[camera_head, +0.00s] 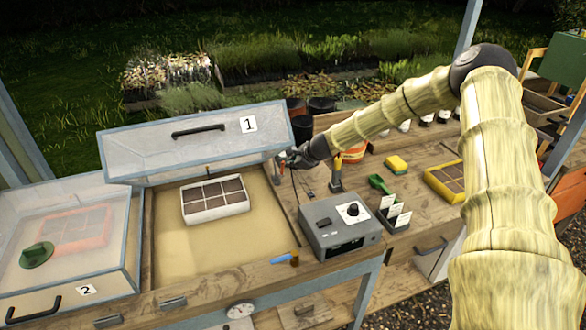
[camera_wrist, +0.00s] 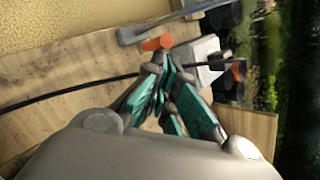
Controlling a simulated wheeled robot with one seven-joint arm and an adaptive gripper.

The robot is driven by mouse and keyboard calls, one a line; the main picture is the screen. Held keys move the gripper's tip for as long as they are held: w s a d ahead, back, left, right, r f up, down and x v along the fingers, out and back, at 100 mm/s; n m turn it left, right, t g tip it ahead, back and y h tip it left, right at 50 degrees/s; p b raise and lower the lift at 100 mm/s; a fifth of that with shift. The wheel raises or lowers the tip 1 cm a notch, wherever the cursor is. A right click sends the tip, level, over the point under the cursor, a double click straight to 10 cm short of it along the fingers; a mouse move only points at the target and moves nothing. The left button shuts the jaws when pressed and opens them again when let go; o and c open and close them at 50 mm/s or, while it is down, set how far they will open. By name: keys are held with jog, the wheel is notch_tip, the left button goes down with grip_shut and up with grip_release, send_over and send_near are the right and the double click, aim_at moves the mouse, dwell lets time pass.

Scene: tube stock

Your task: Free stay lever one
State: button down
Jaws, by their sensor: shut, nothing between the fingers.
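My gripper (camera_head: 287,160) is at the lid's right front corner, beside the bed's right wall. In the wrist view, my gripper (camera_wrist: 172,72) is shut and empty, with green finger pads. A small orange-red piece (camera_wrist: 158,43), which looks like the stay lever, lies just beyond the fingertips near a grey bar (camera_wrist: 180,22). I cannot tell whether the fingers touch it. In the head view the gripper largely hides that spot.
Lid 2 (camera_head: 100,215) is lowered at the left, with a green object (camera_head: 36,255) on it. A white seed tray (camera_head: 215,208) sits in the open bed. A grey control box (camera_head: 340,240) stands right of it. A black cable (camera_wrist: 65,92) crosses the wrist view.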

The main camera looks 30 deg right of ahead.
jog(key=shift+w+r, duration=0.2)
jog(key=shift+w, duration=0.25)
jog(key=shift+r, duration=0.25)
jog(key=shift+r+p, duration=0.55)
jog(key=shift+p, duration=0.05)
notch_tip(320, 180, up, 10)
jog(key=s+d+p, duration=0.1)
jog(key=d+p, duration=0.1)
jog(key=p, duration=0.5)
jog(key=shift+s+f+p, duration=0.2)
jog(key=shift+s+p, duration=0.1)
jog(key=shift+p, duration=0.05)
jog(key=shift+a, duration=0.1)
